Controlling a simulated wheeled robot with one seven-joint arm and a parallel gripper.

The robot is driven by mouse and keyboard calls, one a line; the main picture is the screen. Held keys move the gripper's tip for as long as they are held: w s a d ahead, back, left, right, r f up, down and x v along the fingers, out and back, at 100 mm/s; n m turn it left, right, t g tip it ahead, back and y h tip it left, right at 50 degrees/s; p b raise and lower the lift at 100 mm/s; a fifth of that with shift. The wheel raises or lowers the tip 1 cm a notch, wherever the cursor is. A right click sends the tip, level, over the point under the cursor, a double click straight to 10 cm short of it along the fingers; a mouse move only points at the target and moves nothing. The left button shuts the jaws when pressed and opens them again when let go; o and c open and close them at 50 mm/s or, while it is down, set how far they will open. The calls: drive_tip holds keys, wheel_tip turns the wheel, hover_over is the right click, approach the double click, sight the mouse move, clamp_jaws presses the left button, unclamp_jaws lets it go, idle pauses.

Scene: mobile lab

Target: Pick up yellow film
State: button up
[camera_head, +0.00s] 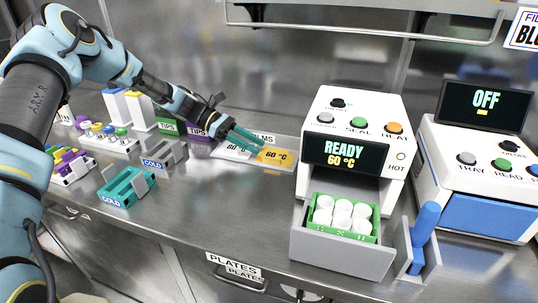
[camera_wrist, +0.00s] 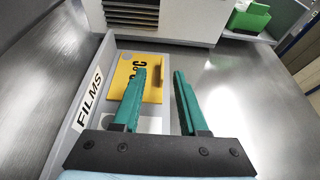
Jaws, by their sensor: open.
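The yellow film (camera_head: 274,156), marked 60 °C, lies flat in the far right part of the FILMS holder (camera_wrist: 86,92) on the bench. In the wrist view the yellow film (camera_wrist: 122,74) is ahead of my gripper and partly hidden behind the left finger. My gripper (camera_wrist: 160,74) is open and empty, with teal fingers. In that view the left finger overlaps the film and the right finger is just past its right edge. In the head view my gripper (camera_head: 250,138) reaches over the holder from the left. I cannot tell the exact height of the fingertips above the film.
A white film (camera_head: 236,151) marked 80 °C lies beside the yellow one. The sealer (camera_head: 346,120) reads READY 60 °C; its drawer (camera_head: 335,258) is open with a green rack (camera_head: 368,228) of white-capped tubes. TIPS boxes and COLD racks stand left. Bare bench lies in front.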

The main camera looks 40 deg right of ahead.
sight(278, 159)
drive_tip(key=shift+a+p+x, duration=0.15)
drive_tip(key=shift+p+x, duration=0.5)
drive_tip(key=shift+x, duration=1.15)
drive_tip(key=shift+a+p+x, duration=0.1)
drive_tip(key=shift+p+x, duration=0.5)
drive_tip(key=shift+x, duration=1.2)
drive_tip(key=shift+s, duration=0.15)
drive_tip(key=shift+c, duration=0.3)
clamp_jaws()
